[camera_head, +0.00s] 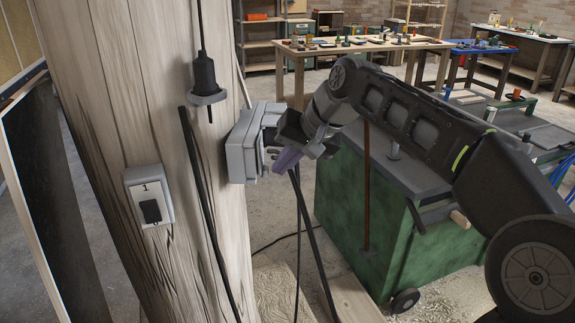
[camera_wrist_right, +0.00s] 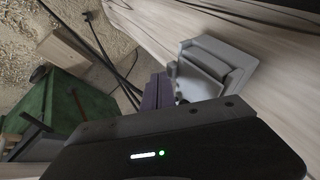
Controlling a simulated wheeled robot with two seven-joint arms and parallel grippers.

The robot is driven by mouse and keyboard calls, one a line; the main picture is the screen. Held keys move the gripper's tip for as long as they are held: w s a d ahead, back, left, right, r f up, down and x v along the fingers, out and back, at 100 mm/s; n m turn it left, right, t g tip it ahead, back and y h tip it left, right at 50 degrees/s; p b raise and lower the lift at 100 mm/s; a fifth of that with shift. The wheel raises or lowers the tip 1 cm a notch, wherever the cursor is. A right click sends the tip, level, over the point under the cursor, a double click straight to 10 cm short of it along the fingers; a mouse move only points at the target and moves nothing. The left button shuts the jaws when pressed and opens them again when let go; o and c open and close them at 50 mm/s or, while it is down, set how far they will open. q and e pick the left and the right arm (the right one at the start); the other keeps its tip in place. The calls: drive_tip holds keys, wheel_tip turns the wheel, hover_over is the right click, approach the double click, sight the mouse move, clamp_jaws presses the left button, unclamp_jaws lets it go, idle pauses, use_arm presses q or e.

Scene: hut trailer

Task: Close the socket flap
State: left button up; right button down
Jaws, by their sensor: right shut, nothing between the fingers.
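A light grey socket box (camera_head: 240,148) is mounted on the right side of the wooden post. It also shows in the wrist view (camera_wrist_right: 218,62), against the pale wood. A grey flap-like part (camera_head: 270,112) stands out from the box toward my gripper; how far it is open I cannot tell, as the gripper hides part of the box front. My right gripper (camera_head: 287,158), with purple fingers, is shut and empty just right of the box front. Its fingers show in the wrist view (camera_wrist_right: 158,92) beside the box; contact is unclear. My left gripper is not in view.
The wooden post (camera_head: 110,70) carries a switch (camera_head: 150,196) numbered 1 and a hanging black plug (camera_head: 204,78). Black cables run down the post. A green cabinet (camera_head: 400,215) on wheels stands right of the post, below my right arm. Workbenches stand farther back.

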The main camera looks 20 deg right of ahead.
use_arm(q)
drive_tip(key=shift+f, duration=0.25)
use_arm(e)
drive_tip(key=shift+w+a+f, duration=0.2)
drive_tip(key=shift+a+f, duration=0.05)
drive_tip(key=shift+f, duration=0.05)
use_arm(q)
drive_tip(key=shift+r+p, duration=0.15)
drive_tip(key=shift+p, duration=0.15)
use_arm(e)
drive_tip(key=shift+r, duration=0.1)
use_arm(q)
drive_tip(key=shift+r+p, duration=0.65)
use_arm(e)
drive_tip(key=shift+r, duration=0.75)
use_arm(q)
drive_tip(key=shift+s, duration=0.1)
use_arm(e)
drive_tip(key=shift+d, duration=0.1)
